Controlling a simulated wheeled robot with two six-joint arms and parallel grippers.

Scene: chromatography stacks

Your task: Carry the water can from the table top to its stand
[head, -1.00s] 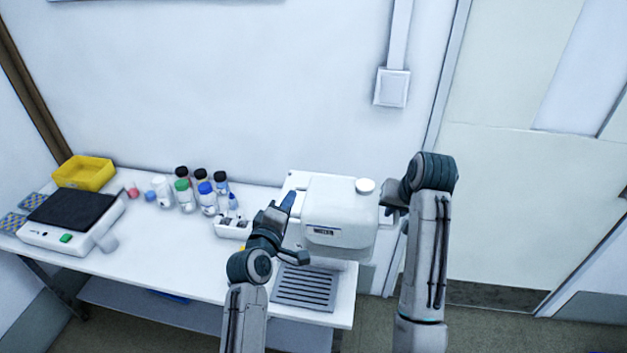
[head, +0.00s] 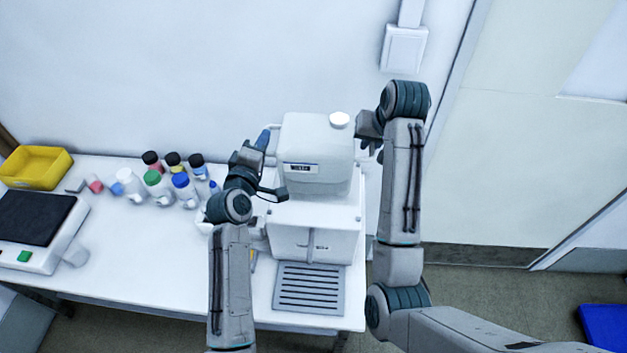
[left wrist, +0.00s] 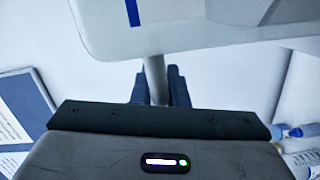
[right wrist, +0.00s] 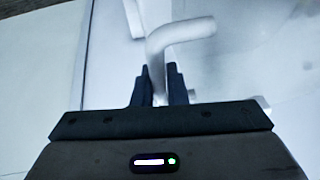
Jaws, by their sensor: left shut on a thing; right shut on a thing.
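The water can (head: 316,150) is a white rounded box with a white cap and a dark-lettered label. It is upright between my two grippers, over a white box-shaped unit (head: 290,240) that may be its stand; whether they touch is unclear. My left gripper (head: 273,165) is shut on a bar handle at the can's left side; that bar (left wrist: 155,75) shows between the fingers in the left wrist view. My right gripper (head: 368,130) is at the can's right side. In the right wrist view, its fingers close on a bent white handle (right wrist: 178,38).
A grey slotted tray (head: 309,290) lies before the white unit. Capped bottles (head: 182,190) stand close left of my left gripper. A yellow bin (head: 35,167) and a dark-topped device (head: 35,218) are farther left. The wall is behind, a door at right.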

